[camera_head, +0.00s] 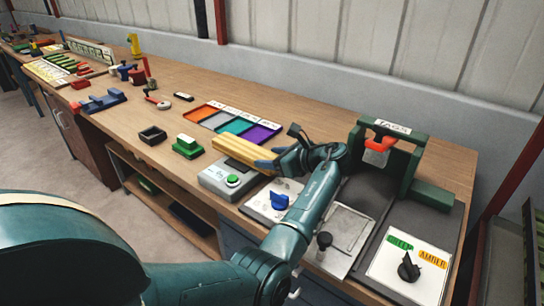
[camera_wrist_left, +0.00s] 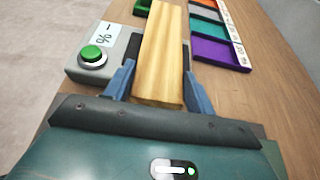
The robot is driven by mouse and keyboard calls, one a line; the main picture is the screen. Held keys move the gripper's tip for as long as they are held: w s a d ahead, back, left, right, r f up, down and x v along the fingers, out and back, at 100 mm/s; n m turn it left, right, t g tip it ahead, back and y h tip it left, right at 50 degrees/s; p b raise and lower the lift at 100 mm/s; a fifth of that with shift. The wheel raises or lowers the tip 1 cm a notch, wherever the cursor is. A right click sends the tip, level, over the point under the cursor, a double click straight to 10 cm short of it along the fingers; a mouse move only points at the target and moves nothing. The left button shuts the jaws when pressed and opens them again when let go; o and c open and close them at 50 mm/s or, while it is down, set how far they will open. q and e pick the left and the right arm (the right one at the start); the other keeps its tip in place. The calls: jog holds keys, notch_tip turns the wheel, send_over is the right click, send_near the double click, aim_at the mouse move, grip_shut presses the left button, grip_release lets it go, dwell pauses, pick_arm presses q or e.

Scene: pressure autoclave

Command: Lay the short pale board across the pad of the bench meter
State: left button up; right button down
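The short pale board (camera_head: 245,153) is a yellowish wooden bar lying over the top of the bench meter (camera_head: 215,179), a grey box with a green button. The board also shows in the left wrist view (camera_wrist_left: 161,55), running away from me over the meter's dark pad (camera_wrist_left: 133,46). Whether its underside touches the pad is hidden. My left gripper (camera_head: 275,153) is at the board's right end. In the left wrist view its blue fingers (camera_wrist_left: 160,80) lie close along both sides of the board and look closed on it. My right gripper is not in view.
A colour-sectioned tray (camera_head: 233,123) lies behind the meter. A green block (camera_head: 187,146) and a dark square holder (camera_head: 152,136) stand to its left. A white panel with a blue knob (camera_head: 280,200) is to its right. A green frame (camera_head: 410,150) stands farther right.

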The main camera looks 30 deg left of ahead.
pick_arm(q)
jog(key=o, duration=0.4)
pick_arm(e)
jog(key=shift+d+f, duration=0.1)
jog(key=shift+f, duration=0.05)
pick_arm(q)
jog(key=shift+d+r, duration=0.2)
jog(key=shift+r, duration=0.15)
jog(key=p+v, duration=0.4)
jog(key=shift+d+r, duration=0.3)
jog(key=shift+r, duration=0.05)
jog(key=v, duration=0.2)
jog(key=p+v, duration=0.1)
jog(key=v, duration=0.1)
jog(key=p+v, duration=0.1)
jog(key=v, duration=0.1)
jog(key=shift+d+f, duration=0.15)
jog(key=shift+d, duration=0.2)
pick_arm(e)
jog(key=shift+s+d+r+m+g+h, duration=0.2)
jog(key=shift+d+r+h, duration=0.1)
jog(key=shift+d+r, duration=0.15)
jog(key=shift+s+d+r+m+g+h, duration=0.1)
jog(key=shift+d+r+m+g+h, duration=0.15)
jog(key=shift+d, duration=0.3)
pick_arm(q)
jog(key=shift+s, duration=0.15)
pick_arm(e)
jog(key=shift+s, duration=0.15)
